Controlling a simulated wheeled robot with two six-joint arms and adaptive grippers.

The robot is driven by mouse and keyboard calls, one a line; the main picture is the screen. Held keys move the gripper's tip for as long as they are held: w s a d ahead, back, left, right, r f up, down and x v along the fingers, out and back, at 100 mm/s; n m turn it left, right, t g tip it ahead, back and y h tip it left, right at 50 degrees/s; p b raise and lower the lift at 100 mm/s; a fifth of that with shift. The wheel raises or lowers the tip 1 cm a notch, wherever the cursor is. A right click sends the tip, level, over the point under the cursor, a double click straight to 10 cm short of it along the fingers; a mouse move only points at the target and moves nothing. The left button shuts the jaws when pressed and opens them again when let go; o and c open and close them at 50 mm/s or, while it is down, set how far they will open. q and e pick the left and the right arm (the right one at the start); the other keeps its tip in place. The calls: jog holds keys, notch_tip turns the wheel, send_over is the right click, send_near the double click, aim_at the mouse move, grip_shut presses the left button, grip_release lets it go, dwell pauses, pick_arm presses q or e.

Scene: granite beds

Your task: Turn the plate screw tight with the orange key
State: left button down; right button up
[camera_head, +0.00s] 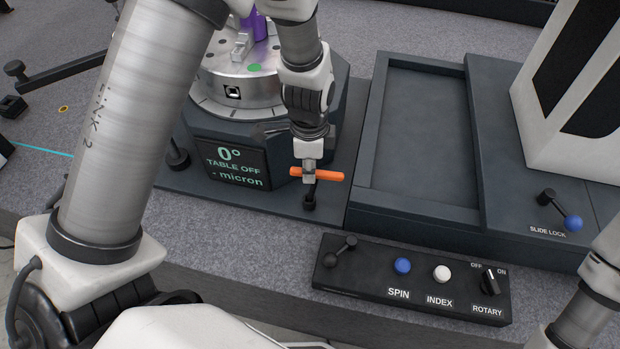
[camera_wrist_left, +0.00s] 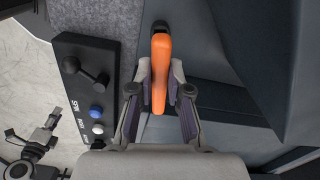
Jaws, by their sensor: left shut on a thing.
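The orange key (camera_head: 330,176) has a bar handle lying crosswise. It stands at the front right corner of the dark rotary table base. My left gripper (camera_head: 309,174) points down and is shut on the handle. In the left wrist view the key (camera_wrist_left: 161,75) lies between the two fingers (camera_wrist_left: 160,85). A dark screw (camera_head: 309,200) shows just below the key on the base plate (camera_head: 285,203). I cannot tell how the key's tip meets it. What looks like my right gripper (camera_wrist_left: 48,128) shows small in the left wrist view, apart from the key.
The rotary table's screen (camera_head: 232,164) reads 0°, TABLE OFF, - micron. A control box (camera_head: 370,283) with SPIN, INDEX and a ROTARY switch sits in front. A dark recessed tray (camera_head: 425,215) and a SLIDE LOCK lever (camera_head: 560,212) are to the right.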

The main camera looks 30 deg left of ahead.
pick_arm(q)
jog(key=c, duration=1.5)
grip_release()
jog(key=shift+m, duration=1)
jog(key=shift+o, duration=1.4)
notch_tip(320, 180, up, 6)
jog(key=p, duration=0.5)
jog(key=shift+r, duration=0.15)
notch_tip(320, 180, up, 12)
